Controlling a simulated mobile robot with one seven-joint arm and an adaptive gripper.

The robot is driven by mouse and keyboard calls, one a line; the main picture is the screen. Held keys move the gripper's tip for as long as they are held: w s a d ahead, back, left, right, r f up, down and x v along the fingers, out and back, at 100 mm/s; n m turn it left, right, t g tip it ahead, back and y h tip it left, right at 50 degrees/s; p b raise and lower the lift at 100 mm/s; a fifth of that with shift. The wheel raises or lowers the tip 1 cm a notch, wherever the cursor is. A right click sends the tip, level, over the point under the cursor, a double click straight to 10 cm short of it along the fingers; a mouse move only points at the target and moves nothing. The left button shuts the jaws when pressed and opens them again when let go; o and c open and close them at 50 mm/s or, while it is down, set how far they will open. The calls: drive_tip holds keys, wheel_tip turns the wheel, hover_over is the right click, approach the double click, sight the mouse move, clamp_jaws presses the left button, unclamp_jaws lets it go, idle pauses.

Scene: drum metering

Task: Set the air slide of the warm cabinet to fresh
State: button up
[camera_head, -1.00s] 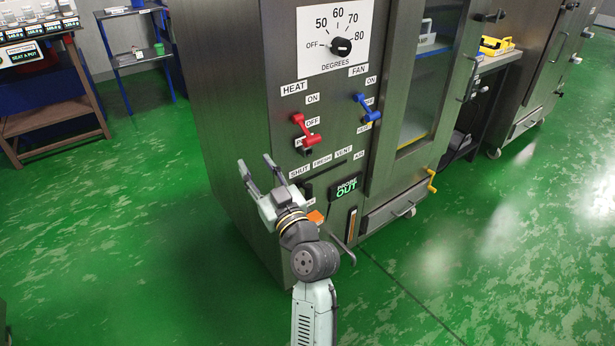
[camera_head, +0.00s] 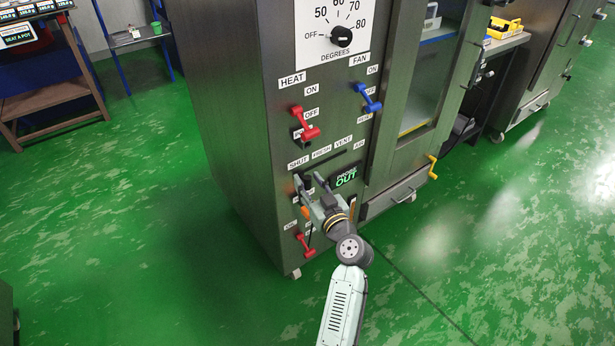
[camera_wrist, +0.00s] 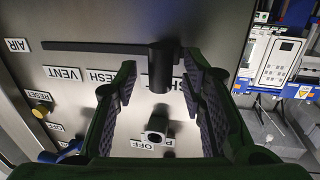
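The warm cabinet (camera_head: 235,130) stands in the middle of the head view. Its air slide is a dark horizontal slot (camera_head: 340,165) under the labels SHUT, FRESH and VENT. In the wrist view the slot (camera_wrist: 90,47) runs to a black knob (camera_wrist: 159,72) at its SHUT end. The FRESH label (camera_wrist: 102,76) is partly hidden by a finger. My gripper (camera_head: 310,181) is open at the slot's left end. In the wrist view, the open fingers of my gripper (camera_wrist: 160,80) stand on both sides of the knob, with gaps visible.
Above the slot are a red heat lever (camera_head: 305,124), a blue fan lever (camera_head: 368,97) and the degrees dial (camera_head: 341,37). Another red lever (camera_head: 306,246) sits below my gripper. A lit OUT display (camera_head: 346,178) is just right of it.

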drive_tip(key=shift+w+a, duration=0.3)
drive_tip(key=shift+w, duration=0.3)
drive_tip(key=shift+c, duration=0.6)
clamp_jaws()
drive_tip(key=shift+d, duration=0.1)
